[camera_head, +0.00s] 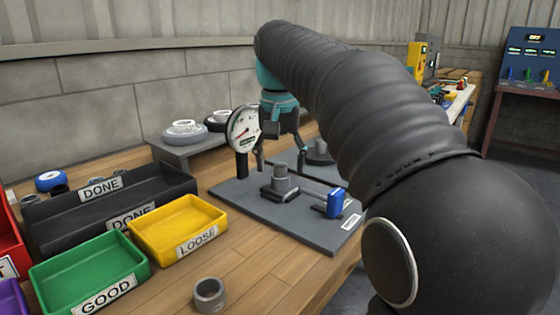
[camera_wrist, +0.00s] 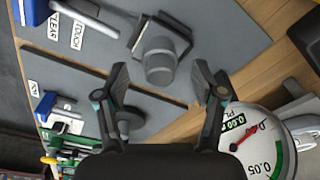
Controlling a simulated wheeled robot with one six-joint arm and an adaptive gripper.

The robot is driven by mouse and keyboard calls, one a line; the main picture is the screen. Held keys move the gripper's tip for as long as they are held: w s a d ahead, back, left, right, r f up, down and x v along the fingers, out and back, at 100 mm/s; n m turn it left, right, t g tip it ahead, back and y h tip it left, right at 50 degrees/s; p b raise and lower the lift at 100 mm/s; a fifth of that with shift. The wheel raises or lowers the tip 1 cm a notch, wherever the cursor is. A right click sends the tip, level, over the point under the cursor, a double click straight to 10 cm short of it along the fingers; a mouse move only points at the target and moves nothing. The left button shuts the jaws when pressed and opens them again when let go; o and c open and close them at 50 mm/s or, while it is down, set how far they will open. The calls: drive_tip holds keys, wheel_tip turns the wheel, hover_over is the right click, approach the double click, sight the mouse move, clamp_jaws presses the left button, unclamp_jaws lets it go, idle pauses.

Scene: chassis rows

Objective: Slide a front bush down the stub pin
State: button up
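My gripper (camera_head: 281,158) is over the grey plate (camera_head: 240,196), pointing down, partly hidden by the dial gauge. In the wrist view its fingers (camera_wrist: 160,72) are spread with nothing gripped between them. A stepped grey upright cylinder (camera_head: 280,182) stands on a dark block on the plate, close to the fingers. It also shows in the wrist view (camera_wrist: 159,66), roughly between and beyond the fingertips. I cannot tell whether it is the bare stub pin or carries a bush. A loose grey ring like a bush (camera_head: 209,296) stands on the bench at the front.
The dial gauge (camera_head: 243,130) stands close to the gripper's left. A second dark post (camera_head: 319,152) and a blue block (camera_head: 335,203) are on the fixture. Yellow LOOSE (camera_head: 178,228), green GOOD (camera_head: 90,272) and black DONE trays stand left. Round parts sit on a grey riser behind.

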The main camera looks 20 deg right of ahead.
wheel_tip(320, 180, up, 12)
drive_tip(key=s, duration=0.1)
drive_tip(key=shift+s+a, duration=0.2)
drive_tip(key=shift+a, duration=0.05)
idle(0.5)
